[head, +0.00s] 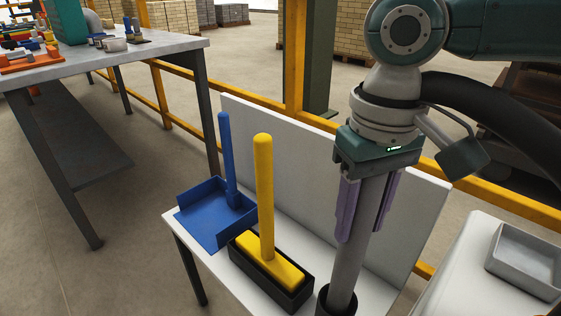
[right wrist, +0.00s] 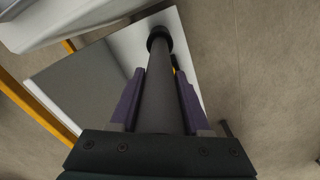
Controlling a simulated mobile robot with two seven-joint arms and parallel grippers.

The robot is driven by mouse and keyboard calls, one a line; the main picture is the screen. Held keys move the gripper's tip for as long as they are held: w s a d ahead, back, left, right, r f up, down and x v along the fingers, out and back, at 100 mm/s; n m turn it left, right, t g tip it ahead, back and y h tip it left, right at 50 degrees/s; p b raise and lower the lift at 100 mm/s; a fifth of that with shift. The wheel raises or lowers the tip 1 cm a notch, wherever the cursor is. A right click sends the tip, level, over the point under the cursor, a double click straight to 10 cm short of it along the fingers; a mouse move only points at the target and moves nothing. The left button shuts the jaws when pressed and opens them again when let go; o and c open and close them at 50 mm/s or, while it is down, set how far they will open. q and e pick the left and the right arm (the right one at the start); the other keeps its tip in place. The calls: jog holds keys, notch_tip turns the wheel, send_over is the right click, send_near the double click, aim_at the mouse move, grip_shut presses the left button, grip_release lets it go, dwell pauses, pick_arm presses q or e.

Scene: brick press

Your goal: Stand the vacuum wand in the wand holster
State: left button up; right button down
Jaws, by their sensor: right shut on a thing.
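The vacuum wand is a long grey tube (head: 352,260), near upright in the head view, leaning slightly in the picture. My right gripper (head: 362,215) points down with its purple fingers shut on the wand's upper part. The wand holster, a black round cup (head: 323,303), is at the bottom edge of the head view, partly cut off. The wand's lower end meets the cup's mouth and appears to be inside it; how deep is hidden. In the right wrist view the wand (right wrist: 160,85) runs between the fingers to the black cup (right wrist: 152,43). My left gripper is not in view.
A white stand (head: 217,265) with a back panel (head: 290,150) carries a blue dustpan (head: 205,222) and a yellow-handled brush (head: 265,200) in a black tray, left of the wand. A grey tray (head: 525,260) sits at right. Yellow rails (head: 295,60) run behind.

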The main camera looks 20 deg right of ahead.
jog(key=shift+c, duration=1.8)
grip_release()
jog(key=shift+f, duration=0.1)
notch_tip(320, 180, up, 12)
jog(key=p, duration=0.3)
jog(key=shift+r, duration=0.2)
jog(key=shift+p, duration=0.3)
